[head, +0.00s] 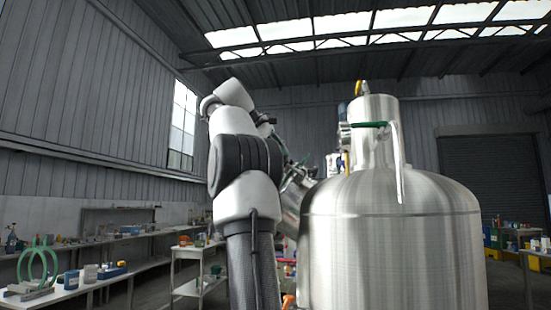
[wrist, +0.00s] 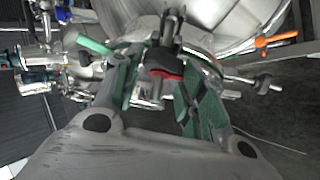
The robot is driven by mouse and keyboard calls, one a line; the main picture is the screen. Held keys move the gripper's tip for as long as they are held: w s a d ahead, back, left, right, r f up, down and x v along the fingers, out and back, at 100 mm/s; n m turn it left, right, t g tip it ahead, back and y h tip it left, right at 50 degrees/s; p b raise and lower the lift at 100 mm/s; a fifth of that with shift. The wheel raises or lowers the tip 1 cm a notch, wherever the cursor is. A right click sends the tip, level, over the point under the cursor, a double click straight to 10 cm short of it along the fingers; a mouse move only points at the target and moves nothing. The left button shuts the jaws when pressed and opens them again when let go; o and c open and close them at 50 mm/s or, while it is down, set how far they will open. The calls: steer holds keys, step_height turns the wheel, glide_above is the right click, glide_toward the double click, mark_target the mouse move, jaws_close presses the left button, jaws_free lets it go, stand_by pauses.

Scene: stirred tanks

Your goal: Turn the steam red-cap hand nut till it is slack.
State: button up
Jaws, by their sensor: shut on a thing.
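The red-cap hand nut (wrist: 163,74) shows in the wrist view as a dark body with a red band, between my two fingers. My gripper (wrist: 157,82) is shut on it, with green-lined fingers on its left and right. Metal fittings and a clamp rim of a steel tank lie just behind it. In the head view, my gripper (head: 297,177) is beside the big steel tank (head: 395,250), at its left and partly behind it. The nut cannot be made out there.
In the wrist view, a green handle (wrist: 94,43) lies left of my fingers, and an orange handle (wrist: 276,40) and a black-knobbed bolt (wrist: 264,84) lie to the right. In the head view, a white trolley (head: 190,287) and a cluttered bench (head: 65,289) stand at left.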

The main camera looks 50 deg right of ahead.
steer(key=shift+n+y, duration=0.4)
steer(key=shift+n, duration=0.1)
steer(key=shift+d+f+n+y, duration=0.1)
steer(key=shift+n+y, duration=0.4)
stand_by(0.3)
steer(key=o, duration=0.7)
steer(key=shift+o, duration=0.2)
steer(key=shift+s+h, duration=0.1)
steer(key=shift+h, duration=0.2)
steer(key=shift+m, duration=0.3)
